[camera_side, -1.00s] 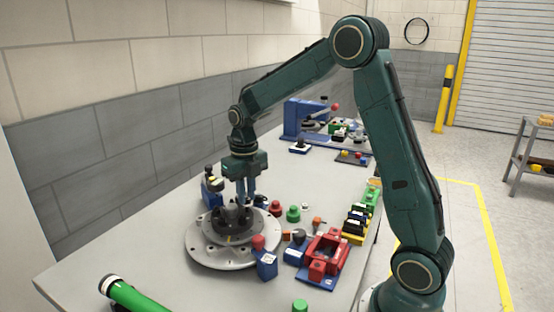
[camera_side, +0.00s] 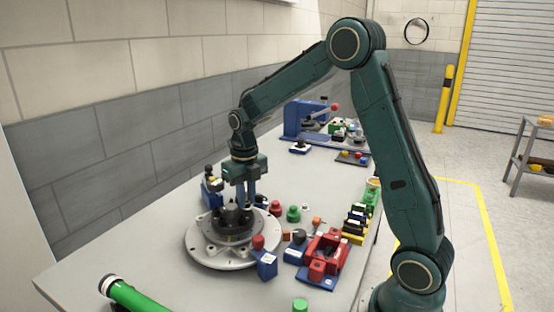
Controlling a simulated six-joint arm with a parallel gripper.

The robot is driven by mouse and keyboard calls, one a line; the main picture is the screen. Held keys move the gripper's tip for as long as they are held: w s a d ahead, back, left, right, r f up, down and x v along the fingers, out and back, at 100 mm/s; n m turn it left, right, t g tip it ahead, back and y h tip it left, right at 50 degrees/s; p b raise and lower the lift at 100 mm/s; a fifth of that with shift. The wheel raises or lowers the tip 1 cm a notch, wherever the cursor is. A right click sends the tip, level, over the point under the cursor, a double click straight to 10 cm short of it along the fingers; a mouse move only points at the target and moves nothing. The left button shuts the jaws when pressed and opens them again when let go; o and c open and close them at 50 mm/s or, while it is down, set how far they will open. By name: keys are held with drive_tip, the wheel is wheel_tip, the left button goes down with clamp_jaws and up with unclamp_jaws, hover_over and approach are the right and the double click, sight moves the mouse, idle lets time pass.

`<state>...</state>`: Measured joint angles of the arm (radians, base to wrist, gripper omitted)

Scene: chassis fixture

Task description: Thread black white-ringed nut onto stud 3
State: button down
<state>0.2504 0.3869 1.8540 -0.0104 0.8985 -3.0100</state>
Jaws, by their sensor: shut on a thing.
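My gripper (camera_side: 246,203) points straight down over the dark hub (camera_side: 228,232) in the middle of the round grey chassis plate (camera_side: 205,258). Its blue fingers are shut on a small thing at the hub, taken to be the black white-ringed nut. The nut is too small and too hidden by the fingers and dark hub parts to make out. Several dark upright studs stand around the hub. I cannot tell which is stud 3, or whether the nut touches it.
A blue block with a red knob (camera_side: 265,263) stands at the plate's right front edge. A red fixture (camera_side: 325,258) and small coloured parts lie to the right. A green cylinder (camera_side: 135,294) lies at the front. A blue stand (camera_side: 211,190) is behind the plate.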

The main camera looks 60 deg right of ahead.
drive_tip(key=shift+f, duration=0.15)
drive_tip(key=shift+s+f+m, duration=0.1)
drive_tip(key=shift+f+m, duration=0.05)
drive_tip(key=shift+m, duration=1.65)
drive_tip(key=m, duration=0.3)
drive_tip(key=shift+f, duration=0.1)
drive_tip(key=shift+m, duration=0.3)
drive_tip(key=shift+m, duration=1.6)
drive_tip(key=shift+f+m, duration=0.1)
drive_tip(key=shift+m, duration=1.6)
